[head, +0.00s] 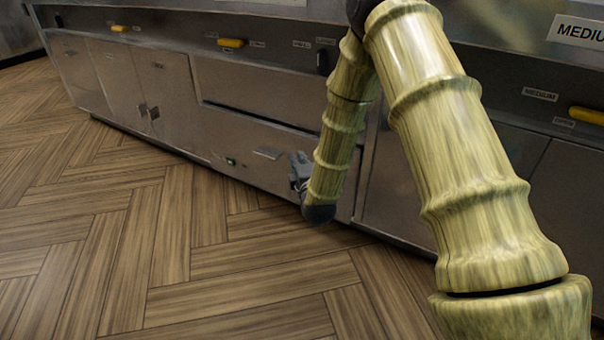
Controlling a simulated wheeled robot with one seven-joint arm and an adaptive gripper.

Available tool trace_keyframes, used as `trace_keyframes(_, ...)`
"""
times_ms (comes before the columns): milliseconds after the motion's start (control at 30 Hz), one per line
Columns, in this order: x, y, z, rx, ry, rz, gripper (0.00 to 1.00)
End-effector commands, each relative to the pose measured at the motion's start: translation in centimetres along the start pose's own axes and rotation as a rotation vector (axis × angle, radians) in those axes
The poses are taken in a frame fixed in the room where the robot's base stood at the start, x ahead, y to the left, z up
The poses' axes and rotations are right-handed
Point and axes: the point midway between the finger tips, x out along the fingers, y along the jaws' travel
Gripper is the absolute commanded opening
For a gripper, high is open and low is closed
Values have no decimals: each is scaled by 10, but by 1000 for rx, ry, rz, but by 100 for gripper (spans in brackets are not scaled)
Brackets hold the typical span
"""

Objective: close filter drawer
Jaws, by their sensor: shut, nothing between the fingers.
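The filter drawer (235,131) is the low, wide metal front in the middle of the fryer bank, with a small grey handle (267,153) and a green switch near its lower left. A dark gap runs along its top edge; how far the drawer stands out is hard to tell from this angle. My gripper (296,160) is low in front of the drawer's right part, just right of the handle. It is small in view and partly hidden by my arm; its fingers are shut and empty. Whether it touches the drawer front cannot be told.
Cabinet doors (135,82) with dark latches are shut at the left. Yellow handles (231,43) and labels line the panel above, with another yellow handle (586,115) at the right. The herringbone wood floor (150,240) is clear. My arm hides part of the right cabinets.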

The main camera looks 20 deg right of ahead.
Motion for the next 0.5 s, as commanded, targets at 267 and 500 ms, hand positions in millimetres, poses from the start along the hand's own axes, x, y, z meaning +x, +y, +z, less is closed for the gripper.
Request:
trace_keyframes(267,25,-2,20,1,-2,3,0)
trace_keyframes(500,33,0,28,0,-1,2,0)
